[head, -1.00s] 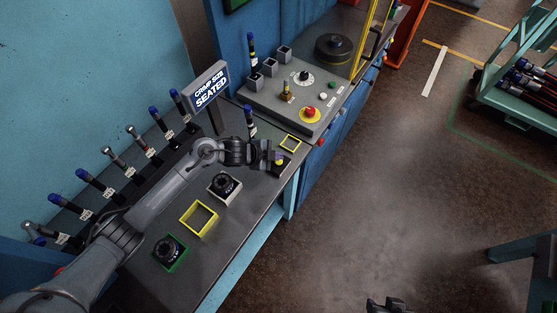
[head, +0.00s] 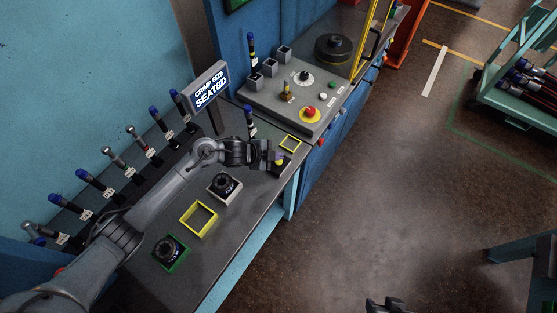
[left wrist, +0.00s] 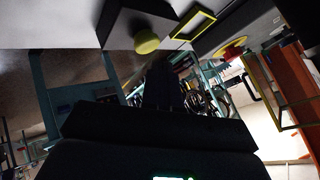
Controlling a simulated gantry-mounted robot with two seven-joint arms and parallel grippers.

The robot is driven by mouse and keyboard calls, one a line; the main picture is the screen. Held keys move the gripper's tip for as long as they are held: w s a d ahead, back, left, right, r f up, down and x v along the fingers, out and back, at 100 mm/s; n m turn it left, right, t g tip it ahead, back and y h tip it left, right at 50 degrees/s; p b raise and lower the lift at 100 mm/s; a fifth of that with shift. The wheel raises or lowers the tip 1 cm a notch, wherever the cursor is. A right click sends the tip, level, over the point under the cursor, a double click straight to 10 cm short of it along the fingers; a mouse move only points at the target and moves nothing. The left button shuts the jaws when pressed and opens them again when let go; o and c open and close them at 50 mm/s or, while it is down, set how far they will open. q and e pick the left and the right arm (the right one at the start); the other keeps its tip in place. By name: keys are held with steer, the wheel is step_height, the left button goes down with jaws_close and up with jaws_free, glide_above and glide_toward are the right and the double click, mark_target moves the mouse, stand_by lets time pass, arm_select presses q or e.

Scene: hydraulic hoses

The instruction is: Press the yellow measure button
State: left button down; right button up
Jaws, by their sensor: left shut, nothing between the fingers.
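The yellow button (head: 279,158) sits on a small dark block (head: 284,167) near the front edge of the bench. My left gripper (head: 264,155) is shut and empty, right beside the button in the head view and partly covering its block. In the left wrist view the round yellow button (left wrist: 147,42) shows on its dark block (left wrist: 125,22), just beyond the dark fingers (left wrist: 163,85). A gap seems to show there, but I cannot tell the exact distance. My right gripper (head: 387,305) shows only in part at the bottom edge, far from the bench.
A sign (head: 207,88) reads "CRIMP SIZE SEATED". A black round part sits in a pale square holder (head: 225,198). The control panel (head: 270,98) has a red knob (head: 310,111).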

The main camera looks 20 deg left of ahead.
arm_select(q)
steer(key=shift+f, duration=0.2)
stand_by(0.3)
steer(key=shift+f, duration=0.25)
steer(key=shift+f+b, duration=0.3)
steer(key=shift+b, duration=0.05)
stand_by(0.6)
steer(key=shift+f, duration=0.2)
steer(key=shift+r, duration=0.1)
stand_by(0.3)
steer(key=shift+r+p, duration=0.8)
steer(key=shift+p, duration=0.05)
steer(key=shift+r, duration=0.1)
